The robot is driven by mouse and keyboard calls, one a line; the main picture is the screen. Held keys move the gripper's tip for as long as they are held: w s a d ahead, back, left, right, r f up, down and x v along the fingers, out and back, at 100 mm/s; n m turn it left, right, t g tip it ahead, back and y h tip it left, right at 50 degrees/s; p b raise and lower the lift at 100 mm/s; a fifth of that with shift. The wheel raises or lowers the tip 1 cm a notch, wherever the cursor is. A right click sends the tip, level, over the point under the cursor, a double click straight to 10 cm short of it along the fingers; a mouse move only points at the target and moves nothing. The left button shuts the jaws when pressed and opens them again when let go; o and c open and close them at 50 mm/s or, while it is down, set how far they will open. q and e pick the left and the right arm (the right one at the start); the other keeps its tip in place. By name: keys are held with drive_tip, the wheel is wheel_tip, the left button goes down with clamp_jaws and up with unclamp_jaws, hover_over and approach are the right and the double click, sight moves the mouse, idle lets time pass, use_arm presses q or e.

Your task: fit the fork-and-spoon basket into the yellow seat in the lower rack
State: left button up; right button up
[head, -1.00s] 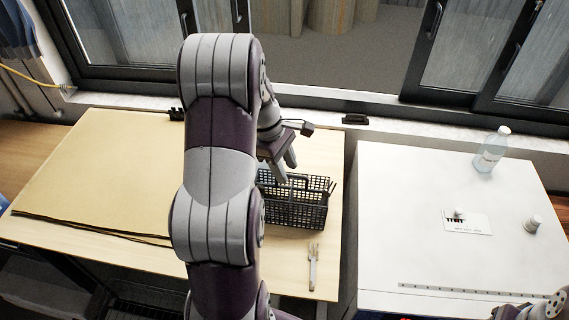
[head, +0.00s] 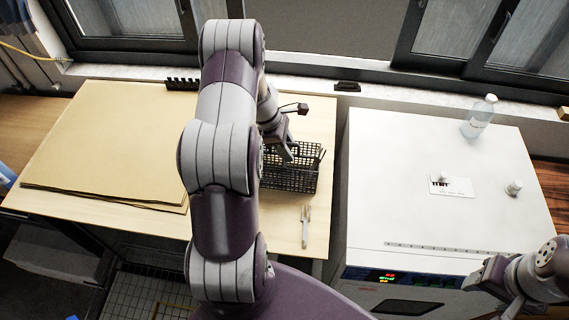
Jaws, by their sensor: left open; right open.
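The black mesh fork-and-spoon basket (head: 305,181) stands on the wooden worktop, with its left part hidden behind my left arm. My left gripper (head: 285,157) is open, pointing down at the basket's upper part around its middle handle; I cannot tell whether it touches. The lower rack (head: 137,292) shows as a wire grid below the worktop's front edge. A yellow outline, likely the seat (head: 170,304), shows on it, partly cut off by the frame and my arm. My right gripper (head: 487,277) is at the lower right, in front of the white oven, open and empty.
A fork (head: 305,228) lies in front of the basket. A brown board (head: 110,140) covers the worktop's left. The white drying oven (head: 400,190) stands right, bearing a bottle (head: 479,117), a card (head: 451,185) and a small jar (head: 513,188). A window is behind.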

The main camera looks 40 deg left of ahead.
use_arm(q)
drive_tip(key=shift+s, duration=0.1)
clamp_jaws()
drive_tip(key=shift+r, duration=0.1)
